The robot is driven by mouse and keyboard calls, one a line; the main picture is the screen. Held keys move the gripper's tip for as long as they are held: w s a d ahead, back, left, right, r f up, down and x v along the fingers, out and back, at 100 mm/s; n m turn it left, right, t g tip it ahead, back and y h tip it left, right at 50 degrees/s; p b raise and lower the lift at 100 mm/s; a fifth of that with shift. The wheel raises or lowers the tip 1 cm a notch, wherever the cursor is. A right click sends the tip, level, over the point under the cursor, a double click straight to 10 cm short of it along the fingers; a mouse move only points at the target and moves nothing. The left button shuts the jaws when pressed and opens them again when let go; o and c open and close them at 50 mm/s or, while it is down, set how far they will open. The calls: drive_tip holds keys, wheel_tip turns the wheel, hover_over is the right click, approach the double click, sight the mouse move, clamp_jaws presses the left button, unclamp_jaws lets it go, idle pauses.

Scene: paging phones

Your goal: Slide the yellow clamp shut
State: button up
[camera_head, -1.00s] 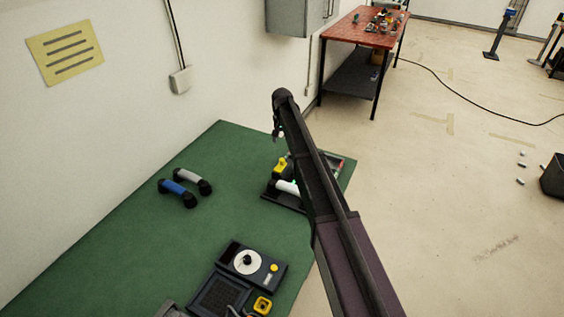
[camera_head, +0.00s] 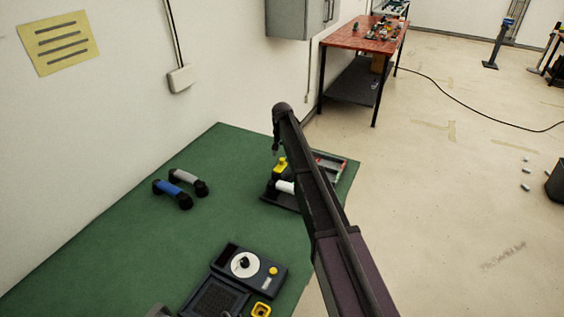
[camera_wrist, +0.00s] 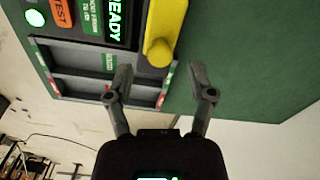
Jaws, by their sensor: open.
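The yellow clamp (camera_wrist: 160,35) stands on the edge of a dark device (camera_wrist: 85,45) at the top middle of the wrist view. It also shows in the head view (camera_head: 280,164) at the far end of the green table. My gripper (camera_wrist: 160,78) is open and empty, its two fingers spread on either side below the clamp's rounded near end, apart from it. In the head view my gripper (camera_head: 276,146) hangs just above the clamp. My arm hides part of the device. A lit READY display (camera_wrist: 115,20) and an orange TEST button (camera_wrist: 61,13) show on the device.
Blue (camera_head: 172,192) and grey (camera_head: 188,181) handsets lie on the green table (camera_head: 130,235) to the left. A dial unit (camera_head: 248,266) sits near the front. Green surface left of the clamp is free.

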drive_tip(key=shift+f+b, duration=0.65)
drive_tip(key=shift+f, duration=0.35)
drive_tip(key=shift+c, duration=0.2)
clamp_jaws()
